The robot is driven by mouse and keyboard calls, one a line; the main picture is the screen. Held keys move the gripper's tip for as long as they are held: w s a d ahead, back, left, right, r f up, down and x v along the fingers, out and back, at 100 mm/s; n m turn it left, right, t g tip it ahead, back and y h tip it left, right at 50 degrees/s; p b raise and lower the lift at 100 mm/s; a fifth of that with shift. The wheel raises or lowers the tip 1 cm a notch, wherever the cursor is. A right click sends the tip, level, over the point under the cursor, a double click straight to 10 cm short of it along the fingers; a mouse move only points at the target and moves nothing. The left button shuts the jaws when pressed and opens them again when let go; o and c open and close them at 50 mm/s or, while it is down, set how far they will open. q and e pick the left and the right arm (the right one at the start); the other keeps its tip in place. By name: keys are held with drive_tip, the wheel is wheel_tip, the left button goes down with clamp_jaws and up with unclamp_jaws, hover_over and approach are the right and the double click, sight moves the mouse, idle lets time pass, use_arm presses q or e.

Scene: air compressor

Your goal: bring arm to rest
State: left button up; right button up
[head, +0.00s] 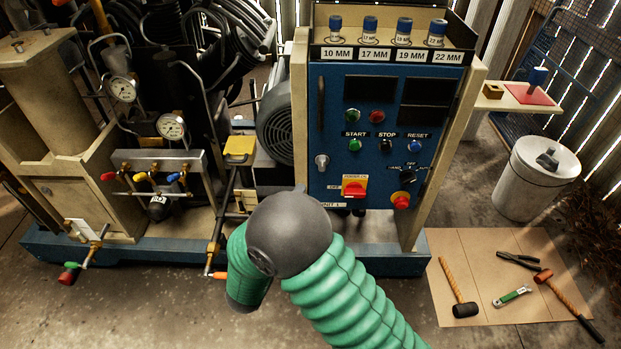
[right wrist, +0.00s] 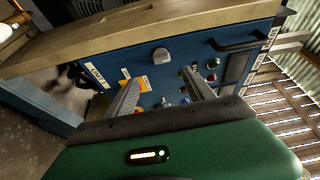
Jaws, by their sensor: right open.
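My right arm (head: 340,290), green and ribbed with a dark grey joint, comes in from the lower right of the head view and bends in front of the compressor's blue control panel (head: 340,100). The right gripper is hidden in the head view. In the right wrist view, my right gripper (right wrist: 161,77) has its two grey fingers apart, with nothing seen held between them. It faces the blue panel (right wrist: 210,48), with a grey knob (right wrist: 161,54) beyond the fingers. I cannot tell whether the fingers touch the panel. My left gripper is not in view.
The red rotary switch (head: 354,188) and red stop button (head: 401,200) sit just above my arm. Pipes, gauges and colored valves (head: 154,178) stand at left. A cardboard sheet (head: 460,245) with several tools lies at right, below a white bucket (head: 535,180).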

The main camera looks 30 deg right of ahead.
drive_tip(key=shift+v, duration=1.8)
